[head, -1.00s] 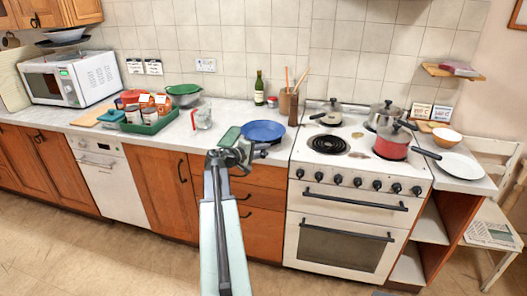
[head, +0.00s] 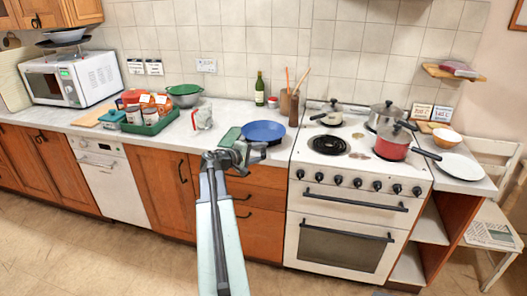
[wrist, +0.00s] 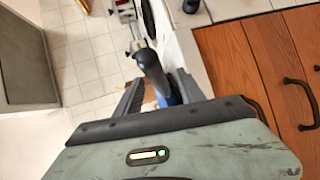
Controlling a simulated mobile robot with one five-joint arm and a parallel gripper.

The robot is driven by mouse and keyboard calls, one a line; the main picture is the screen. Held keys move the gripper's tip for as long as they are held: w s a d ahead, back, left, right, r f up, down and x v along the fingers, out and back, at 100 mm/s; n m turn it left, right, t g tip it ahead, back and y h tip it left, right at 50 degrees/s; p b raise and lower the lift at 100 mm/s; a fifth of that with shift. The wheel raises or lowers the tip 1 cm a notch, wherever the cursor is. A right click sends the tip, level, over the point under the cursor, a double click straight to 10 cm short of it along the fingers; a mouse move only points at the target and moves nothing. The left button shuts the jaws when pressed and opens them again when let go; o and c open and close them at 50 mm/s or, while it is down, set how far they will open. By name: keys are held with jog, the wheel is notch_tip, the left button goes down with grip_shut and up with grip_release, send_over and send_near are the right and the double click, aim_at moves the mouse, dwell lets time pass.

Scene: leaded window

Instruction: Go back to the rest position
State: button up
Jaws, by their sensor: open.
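My gripper (head: 250,155) is at the front edge of the counter in the head view, just below and left of a blue pan or plate (head: 263,131). In the wrist view my gripper (wrist: 157,92) has its two grey fingers apart. A dark rounded handle-like shape (wrist: 150,65) shows between or beyond them, with a bit of blue close by. I cannot tell whether a finger touches it. My arm reaches up from the bottom of the head view.
The stove (head: 345,200) with pots stands right of my gripper. A clear measuring jug (head: 202,117) and a green tray of jars (head: 150,128) stand to the left on the counter. A microwave (head: 70,80) is at far left. Bare floor lies in front.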

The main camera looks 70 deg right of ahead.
jog(key=p+v, duration=0.1)
jog(key=v, duration=0.5)
jog(key=shift+d, duration=0.1)
